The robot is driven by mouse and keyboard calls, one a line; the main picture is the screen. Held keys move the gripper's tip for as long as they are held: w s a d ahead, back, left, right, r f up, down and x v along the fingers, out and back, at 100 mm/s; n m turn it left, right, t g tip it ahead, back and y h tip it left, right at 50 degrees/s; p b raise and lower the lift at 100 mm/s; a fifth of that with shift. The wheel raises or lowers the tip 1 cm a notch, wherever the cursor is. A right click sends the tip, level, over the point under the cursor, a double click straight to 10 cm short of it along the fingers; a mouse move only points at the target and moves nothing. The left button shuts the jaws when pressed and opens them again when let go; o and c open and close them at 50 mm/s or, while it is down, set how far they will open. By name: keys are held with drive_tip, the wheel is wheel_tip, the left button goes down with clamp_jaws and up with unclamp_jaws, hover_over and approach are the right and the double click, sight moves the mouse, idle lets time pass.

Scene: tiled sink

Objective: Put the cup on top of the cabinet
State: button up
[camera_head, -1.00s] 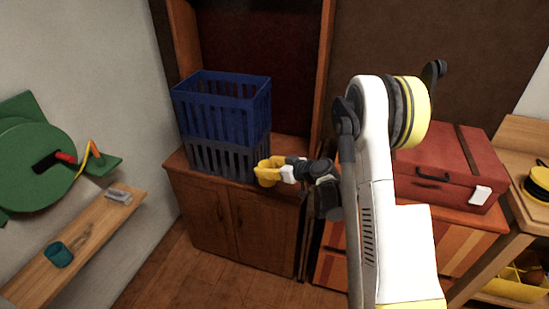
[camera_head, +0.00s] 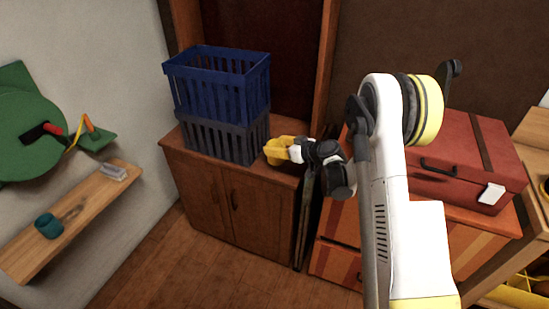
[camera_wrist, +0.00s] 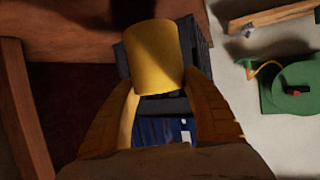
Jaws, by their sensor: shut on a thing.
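A yellow cup (camera_wrist: 154,55) is between the two fingers of my gripper (camera_wrist: 160,92) in the wrist view. My gripper is shut on it. In the head view my gripper (camera_head: 286,150) reaches left from the arm, with the yellow cup (camera_head: 277,150) at its tip. The wooden cabinet (camera_head: 232,212) has two doors and stands at the centre left. The cup appears over the right front part of the cabinet's top; whether it touches the top cannot be told.
Stacked blue and dark crates (camera_head: 218,95) fill much of the cabinet top, just left of the cup. A red case (camera_head: 455,160) sits on the drawer unit at right. A wall shelf (camera_head: 75,212) at left holds a teal cup (camera_head: 48,226).

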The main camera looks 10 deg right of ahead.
drive_tip(key=shift+w+a+f, duration=0.15)
drive_tip(key=shift+w+f, duration=0.05)
drive_tip(key=shift+w, duration=0.05)
wheel_tip(320, 180, down, 4)
drive_tip(key=shift+f+b, duration=0.1)
drive_tip(key=shift+b, duration=1.15)
drive_tip(key=shift+r, duration=0.2)
drive_tip(key=shift+f, duration=0.15)
drive_tip(key=o, duration=1.1)
